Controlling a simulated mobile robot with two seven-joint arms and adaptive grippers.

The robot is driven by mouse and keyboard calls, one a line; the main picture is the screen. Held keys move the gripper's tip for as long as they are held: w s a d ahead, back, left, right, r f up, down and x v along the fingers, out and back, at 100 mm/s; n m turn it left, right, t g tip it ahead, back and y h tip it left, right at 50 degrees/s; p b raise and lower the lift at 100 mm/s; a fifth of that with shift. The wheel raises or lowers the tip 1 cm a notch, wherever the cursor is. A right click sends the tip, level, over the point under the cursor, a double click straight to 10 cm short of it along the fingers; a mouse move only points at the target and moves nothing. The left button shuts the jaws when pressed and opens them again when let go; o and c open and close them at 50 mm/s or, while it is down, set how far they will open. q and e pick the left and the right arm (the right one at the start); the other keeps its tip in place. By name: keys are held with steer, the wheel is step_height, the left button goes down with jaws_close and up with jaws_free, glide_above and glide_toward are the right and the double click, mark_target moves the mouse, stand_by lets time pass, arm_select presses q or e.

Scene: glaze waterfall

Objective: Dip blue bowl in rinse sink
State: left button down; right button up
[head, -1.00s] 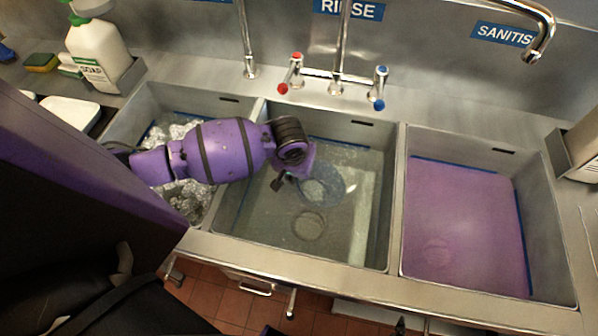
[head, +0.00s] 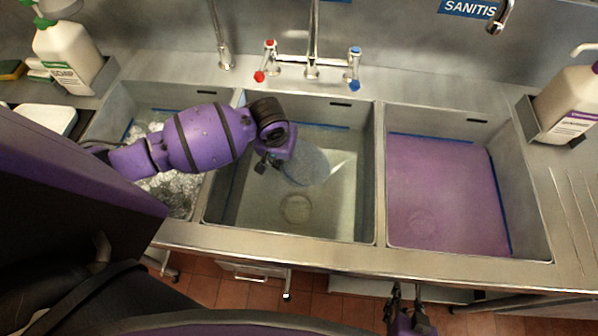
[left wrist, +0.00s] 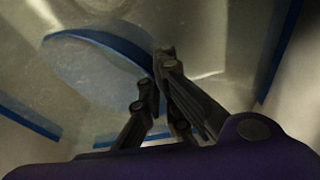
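The blue bowl (head: 308,166) is over the middle rinse sink (head: 370,215), tilted on its side. Its blue rim and pale inner face show in the left wrist view (left wrist: 95,70). My left gripper (head: 277,160) is shut on the bowl's rim; the fingertips (left wrist: 157,72) meet at the rim in the wrist view. The sink holds clear water with a round drain below the bowl. I cannot tell how much of the bowl is under water. My right gripper (head: 406,300) is at the bottom of the head view, in front of the counter, fingers apart and empty.
The left sink (head: 160,190) holds foam; the right sink (head: 440,190) holds purple liquid. Metal dividers separate them. Taps with red and blue knobs (head: 354,84) and a spout stand behind the rinse sink.

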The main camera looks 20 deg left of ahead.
arm_select(q)
step_height(320, 180, up, 3)
steer(key=shift+w+f+p, duration=0.1)
steer(key=shift+p, duration=0.55)
step_height(320, 180, up, 2)
steer(key=shift+p, duration=0.5)
steer(key=shift+r, duration=1.05)
step_height(320, 180, up, 20)
steer(key=shift+r, duration=0.2)
arm_select(e)
steer(key=shift+t, duration=0.6)
steer(key=shift+w+d+r, duration=0.1)
steer(key=shift+w+r, duration=0.7)
steer(key=shift+r, duration=0.3)
steer(key=shift+w+r, duration=0.75)
steer(key=shift+r, duration=0.3)
